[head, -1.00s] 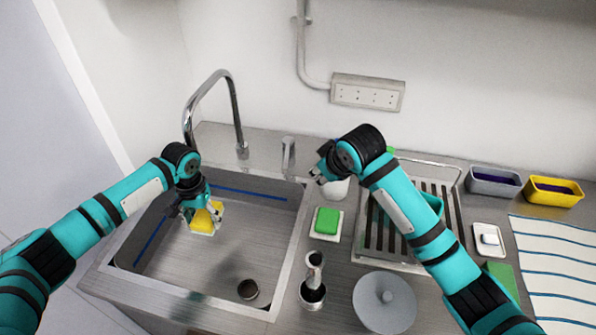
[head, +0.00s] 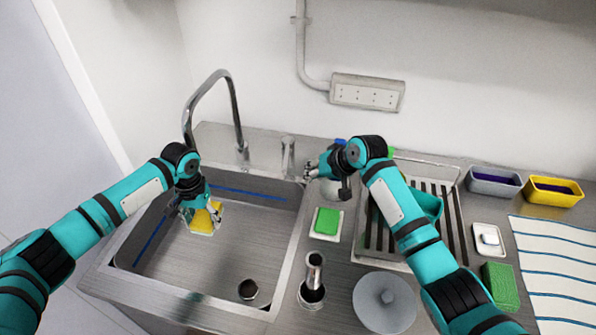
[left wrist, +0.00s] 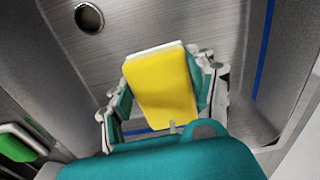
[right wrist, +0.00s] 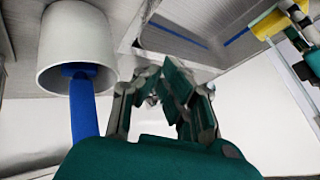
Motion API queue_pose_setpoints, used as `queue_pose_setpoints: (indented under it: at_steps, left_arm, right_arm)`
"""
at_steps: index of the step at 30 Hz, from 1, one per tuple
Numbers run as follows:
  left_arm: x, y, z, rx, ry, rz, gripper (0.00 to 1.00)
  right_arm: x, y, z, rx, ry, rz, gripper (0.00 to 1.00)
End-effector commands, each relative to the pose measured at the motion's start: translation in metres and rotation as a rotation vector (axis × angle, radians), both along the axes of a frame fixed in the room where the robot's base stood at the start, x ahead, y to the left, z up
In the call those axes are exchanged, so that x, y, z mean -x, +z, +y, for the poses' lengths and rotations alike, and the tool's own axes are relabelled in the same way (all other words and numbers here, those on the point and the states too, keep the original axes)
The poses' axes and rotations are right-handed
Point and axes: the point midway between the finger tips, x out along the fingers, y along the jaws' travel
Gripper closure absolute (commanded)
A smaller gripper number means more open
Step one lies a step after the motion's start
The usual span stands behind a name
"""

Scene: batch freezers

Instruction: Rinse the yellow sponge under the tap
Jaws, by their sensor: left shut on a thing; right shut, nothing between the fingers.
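The yellow sponge (head: 205,220) has a white layer and is held inside the sink (head: 235,255). My left gripper (head: 198,208) is shut on it; the left wrist view shows the sponge (left wrist: 162,88) between the fingers. The steel gooseneck tap (head: 235,105) arches above the left gripper; its outlet is hidden behind my left wrist. No water is visible. A steel upright lever (head: 288,152) stands right of the tap. My right gripper (head: 309,172) is shut and empty, just right of the lever; I cannot tell whether they touch. The right gripper also shows in its wrist view (right wrist: 168,92).
A green sponge on a dish (head: 327,222), a steel holder (head: 312,285), a grey round lid (head: 384,303) and a drying rack (head: 450,225) line the counter right of the sink.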

Motion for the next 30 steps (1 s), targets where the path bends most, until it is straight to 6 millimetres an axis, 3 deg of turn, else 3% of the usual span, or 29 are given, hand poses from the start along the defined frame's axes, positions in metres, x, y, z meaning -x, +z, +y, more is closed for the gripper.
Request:
queue_pose_setpoints:
  at_steps: [1,6,22,30]
  left_arm:
    - [0.000,0.000,0.000,0.000,0.000,0.000,0.64]
    - [0.000,0.000,0.000,0.000,0.000,0.000,0.64]
    - [0.000,0.000,0.000,0.000,0.000,0.000,0.64]
    - [0.000,0.000,0.000,0.000,0.000,0.000,0.64]
  right_arm:
    - [0.000,0.004,0.011,-0.003,0.004,-0.002,1.00]
    - [0.001,0.007,0.031,0.000,0.002,-0.001,1.00]
    - [0.001,0.009,0.041,0.001,0.002,-0.001,1.00]
    - [0.007,0.009,0.075,-0.001,0.002,0.000,1.00]
